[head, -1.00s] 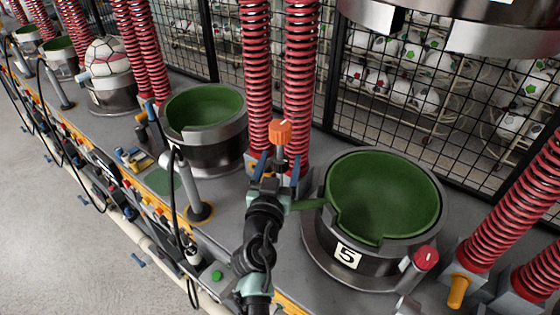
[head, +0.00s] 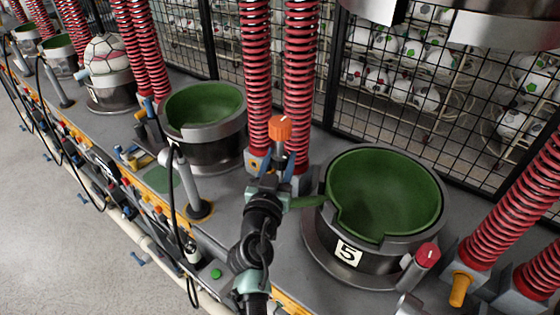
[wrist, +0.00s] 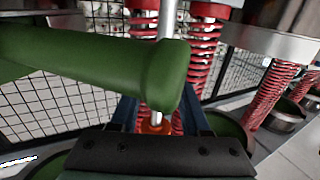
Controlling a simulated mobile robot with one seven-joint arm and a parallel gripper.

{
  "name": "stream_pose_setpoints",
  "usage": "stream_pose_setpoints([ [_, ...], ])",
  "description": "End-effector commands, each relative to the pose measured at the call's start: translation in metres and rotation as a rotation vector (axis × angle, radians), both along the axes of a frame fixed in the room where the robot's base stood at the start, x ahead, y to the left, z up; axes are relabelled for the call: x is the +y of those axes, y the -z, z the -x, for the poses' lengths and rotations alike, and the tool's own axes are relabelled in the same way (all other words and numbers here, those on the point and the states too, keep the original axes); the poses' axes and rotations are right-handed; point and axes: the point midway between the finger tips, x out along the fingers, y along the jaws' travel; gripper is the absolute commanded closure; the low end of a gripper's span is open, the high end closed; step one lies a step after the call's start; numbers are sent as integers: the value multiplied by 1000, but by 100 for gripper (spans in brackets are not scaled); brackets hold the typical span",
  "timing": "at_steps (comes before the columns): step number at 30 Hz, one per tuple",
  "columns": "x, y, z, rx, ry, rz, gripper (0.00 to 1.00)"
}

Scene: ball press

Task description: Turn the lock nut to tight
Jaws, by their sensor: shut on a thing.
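The lock nut appears to be the orange knob (head: 279,128) on top of a short grey post, in front of the red-sleeved columns. It carries a pale mark; its exact angle is too small to read. My gripper (head: 276,160) has its two blue fingers on either side, just below the knob in the head view. In the wrist view, orange (wrist: 155,127) shows between the blue fingers, partly hidden by the gripper body and a green bar (wrist: 100,65). The gripper is shut on it, though the contact itself is not clearly visible.
The green-lined bowl marked 5 (head: 384,195) stands close right of my gripper, with a red knob (head: 427,256) at its front. Another green bowl (head: 203,105) stands behind left. Red-sleeved columns (head: 300,75) rise just behind. A grey post with a black cable (head: 190,185) stands left.

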Motion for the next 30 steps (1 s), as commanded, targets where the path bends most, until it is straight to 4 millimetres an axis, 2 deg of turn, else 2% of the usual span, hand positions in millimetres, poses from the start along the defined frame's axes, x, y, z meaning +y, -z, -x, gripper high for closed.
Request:
stream_pose_setpoints([
  [10, 2, 10, 0, -5, 138, -2, 100],
  [30, 2, 8, -1, -3, 566, -1, 100],
])
